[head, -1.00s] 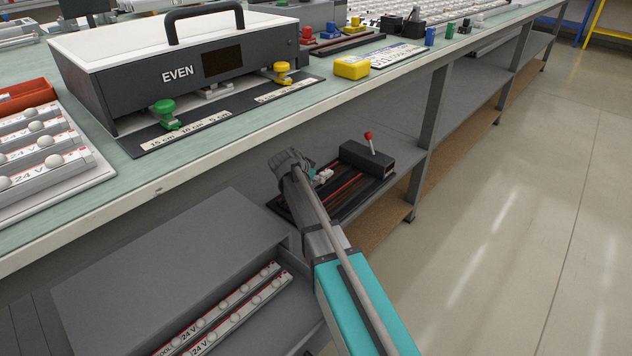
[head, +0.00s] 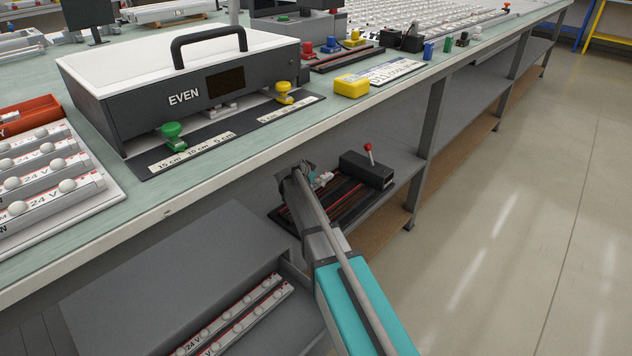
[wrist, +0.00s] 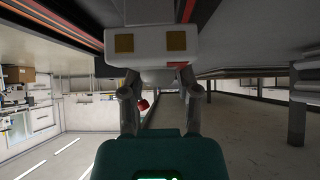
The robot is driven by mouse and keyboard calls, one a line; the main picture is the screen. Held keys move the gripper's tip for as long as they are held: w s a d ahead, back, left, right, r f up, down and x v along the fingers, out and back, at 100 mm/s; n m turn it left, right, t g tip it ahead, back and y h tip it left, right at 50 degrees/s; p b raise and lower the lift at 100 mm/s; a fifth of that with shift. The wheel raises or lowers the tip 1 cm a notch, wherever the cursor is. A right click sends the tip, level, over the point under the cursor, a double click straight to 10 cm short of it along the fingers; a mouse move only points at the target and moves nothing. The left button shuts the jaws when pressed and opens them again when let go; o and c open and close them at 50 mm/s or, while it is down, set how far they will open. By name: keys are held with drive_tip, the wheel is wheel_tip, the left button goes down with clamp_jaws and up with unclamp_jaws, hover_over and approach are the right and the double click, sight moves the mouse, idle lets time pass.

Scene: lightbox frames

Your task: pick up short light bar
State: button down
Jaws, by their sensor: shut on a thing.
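My gripper (wrist: 160,98) is shut on a short white light bar (wrist: 152,44), whose near end shows two gold contacts in the wrist view. In the head view my gripper (head: 300,172) is under the table's front edge, at the left end of a dark fixture (head: 350,200) with red lines on the lower shelf. A small white piece (head: 322,180) shows just beside the gripper there; most of the bar is hidden by the arm. I cannot tell whether the bar touches the fixture.
A black block with a red-knobbed lever (head: 368,168) stands right of the gripper. A grey box (head: 170,280) with 24 V bars (head: 235,318) beside it is at the lower left. The tabletop and a table leg (head: 428,125) are close. The floor at right is clear.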

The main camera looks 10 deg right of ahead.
drive_tip(key=shift+r+p, duration=2.9)
drive_tip(key=shift+r, duration=0.4)
drive_tip(key=shift+r+p, duration=1.05)
drive_tip(key=shift+r, duration=0.05)
drive_tip(key=shift+s+f, duration=0.1)
drive_tip(key=shift+s, duration=0.05)
